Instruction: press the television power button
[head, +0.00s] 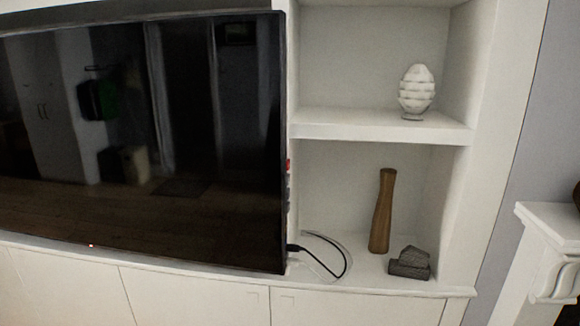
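A large flat television (190,215) with a dark, reflective screen fills the left half of the head view. Its left end is cut off by the picture edge. I cannot make out which part is the power button. Neither of my grippers is in view.
White shelves (380,132) stand right of the television, with a white ribbed ornament (416,90), a tall wooden vase (382,212) and a dark grey block-like object (409,263). White cabinet doors (190,297) run below. A white mantel (555,225) juts in at the right.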

